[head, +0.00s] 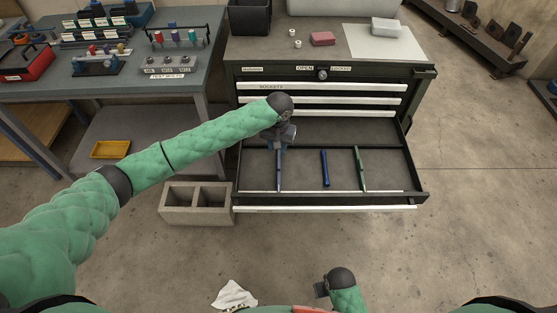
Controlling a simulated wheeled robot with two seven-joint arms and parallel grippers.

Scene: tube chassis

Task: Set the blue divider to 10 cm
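A dark blue upright bar (325,168), which looks like the blue divider, stands in the open drawer (400,180) near its middle. A green bar (361,168) stands to its right. A thin grey-blue bar (279,172) stands to its left, directly below my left gripper (281,145). The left gripper points down over the drawer; its fingers overlap the top of the grey-blue bar, and I cannot tell whether they touch it. It is apart from the dark blue bar. My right gripper (321,289) is low at the bottom of the view, away from the drawer; its fingers are unclear.
The tool cabinet (330,72) has closed drawers above the open one. A workbench (190,70) with tools stands at left. A concrete block (196,203) sits left of the drawer, and a white cloth (234,296) lies on the floor.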

